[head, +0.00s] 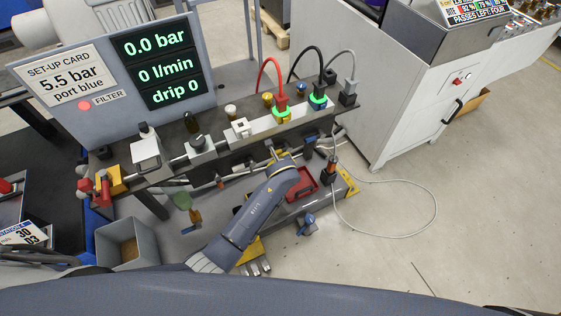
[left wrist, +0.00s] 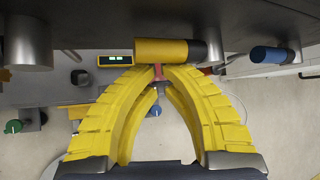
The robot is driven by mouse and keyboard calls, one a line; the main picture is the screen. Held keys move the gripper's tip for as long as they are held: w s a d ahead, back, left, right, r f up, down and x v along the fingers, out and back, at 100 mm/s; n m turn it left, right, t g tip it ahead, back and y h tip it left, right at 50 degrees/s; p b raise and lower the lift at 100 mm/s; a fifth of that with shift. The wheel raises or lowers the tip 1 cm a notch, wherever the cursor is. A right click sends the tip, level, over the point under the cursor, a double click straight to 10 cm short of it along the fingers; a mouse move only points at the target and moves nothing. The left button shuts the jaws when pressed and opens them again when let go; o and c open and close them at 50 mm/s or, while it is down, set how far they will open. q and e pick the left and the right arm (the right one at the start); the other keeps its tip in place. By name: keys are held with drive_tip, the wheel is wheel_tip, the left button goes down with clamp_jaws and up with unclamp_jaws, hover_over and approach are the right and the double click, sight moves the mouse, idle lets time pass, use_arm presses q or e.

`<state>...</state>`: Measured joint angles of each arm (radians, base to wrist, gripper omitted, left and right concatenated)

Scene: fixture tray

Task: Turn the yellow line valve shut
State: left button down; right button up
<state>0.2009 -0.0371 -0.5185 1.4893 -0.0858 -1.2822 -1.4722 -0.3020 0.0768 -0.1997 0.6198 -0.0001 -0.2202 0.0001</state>
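In the left wrist view a yellow cylinder with a black end (left wrist: 168,51) lies across the top, just beyond my fingertips. A thin red part (left wrist: 158,73) hangs below it, like a valve handle. The yellow fingers of my left gripper (left wrist: 159,80) bow inward and their tips close on either side of this red part. In the head view my left gripper (head: 272,150) is at the front edge of the bench, small and partly hidden by its own wrist. The valve is hard to make out there. My right gripper is not in view.
The bench top holds a red plug (head: 281,104) and a black plug (head: 318,93) on green-lit rings. A display (head: 158,62) reads 0.0 bar. A yellow block with red handles (head: 113,181) is at the left end. A blue cylinder (left wrist: 270,54) is right of the fingers.

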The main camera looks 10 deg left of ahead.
use_arm(q)
drive_tip(key=shift+w+a+r, duration=0.25)
drive_tip(key=shift+w+r, duration=0.05)
drive_tip(key=shift+r, duration=0.1)
wheel_tip(320, 180, down, 4)
drive_tip(key=s+f, duration=0.1)
drive_tip(key=s+d+r, duration=0.4)
drive_tip(key=s+r, duration=0.1)
drive_tip(key=r, duration=0.3)
drive_tip(key=shift+s+d, duration=0.15)
drive_tip(key=shift+s, duration=0.25)
